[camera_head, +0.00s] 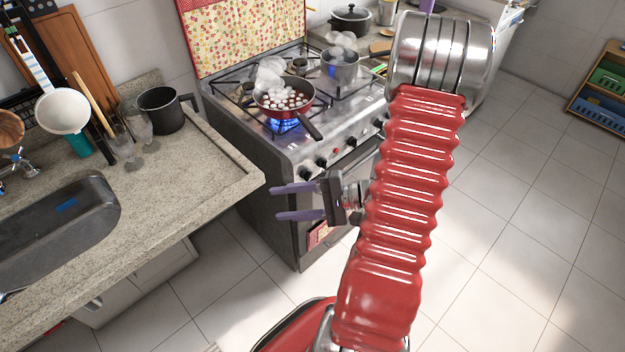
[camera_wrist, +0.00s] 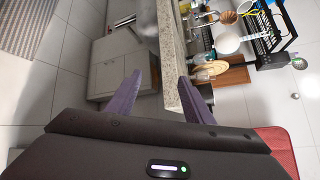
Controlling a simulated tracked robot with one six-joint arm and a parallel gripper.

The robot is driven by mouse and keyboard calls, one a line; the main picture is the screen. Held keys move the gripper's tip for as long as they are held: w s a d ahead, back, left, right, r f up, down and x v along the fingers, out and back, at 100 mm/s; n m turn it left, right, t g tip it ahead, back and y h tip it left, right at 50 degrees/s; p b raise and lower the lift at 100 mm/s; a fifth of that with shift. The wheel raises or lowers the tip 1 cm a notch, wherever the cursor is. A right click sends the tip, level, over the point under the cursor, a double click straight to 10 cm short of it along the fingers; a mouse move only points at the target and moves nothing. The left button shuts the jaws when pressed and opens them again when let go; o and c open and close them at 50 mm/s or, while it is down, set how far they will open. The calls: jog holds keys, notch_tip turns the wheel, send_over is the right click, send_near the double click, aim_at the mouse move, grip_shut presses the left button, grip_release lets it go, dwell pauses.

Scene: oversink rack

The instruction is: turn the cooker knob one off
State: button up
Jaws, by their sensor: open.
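The cooker (camera_head: 290,165) stands in the middle of the head view, with a row of dark knobs (camera_head: 307,175) along its front panel. A blue flame (camera_head: 283,126) burns under a red pan (camera_head: 296,112) of white round food at the front left. A steaming pot (camera_head: 340,68) sits on a back burner. My gripper (camera_head: 274,202) is open and empty, in front of the cooker, its purple fingers pointing left toward the counter. In the wrist view my gripper (camera_wrist: 160,98) shows two spread fingers with nothing between them; no knob shows there.
A stone counter (camera_head: 215,175) with a sink (camera_head: 60,215) lies to the left, its corner close to my fingers. A dark mug (camera_head: 162,110) and glasses stand on it. The pan handle (camera_head: 310,129) juts over the cooker front. Tiled floor (camera_head: 510,215) is clear on the right.

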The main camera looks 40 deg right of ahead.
aim_at(310, 178)
jog(key=s+d+f+m+t+h, duration=0.3)
jog(key=d+f+m+h, duration=0.2)
jog(key=d, duration=0.3)
jog(key=s+d+f+m+t+h, duration=0.2)
jog(key=d+f+m+t+h, duration=0.2)
jog(key=d, duration=0.4)
jog(key=shift+s+d+f+m+h, duration=0.2)
jog(key=shift+s+f+m+h, duration=0.2)
jog(key=shift+f+h, duration=0.4)
jog(key=shift+w, duration=0.15)
jog(key=shift+w+a, duration=0.15)
jog(key=shift+w, duration=3.25)
jog(key=shift+w+a, duration=0.1)
jog(key=shift+w, duration=3.3)
jog(key=shift+f, duration=0.1)
jog(key=c, duration=1)
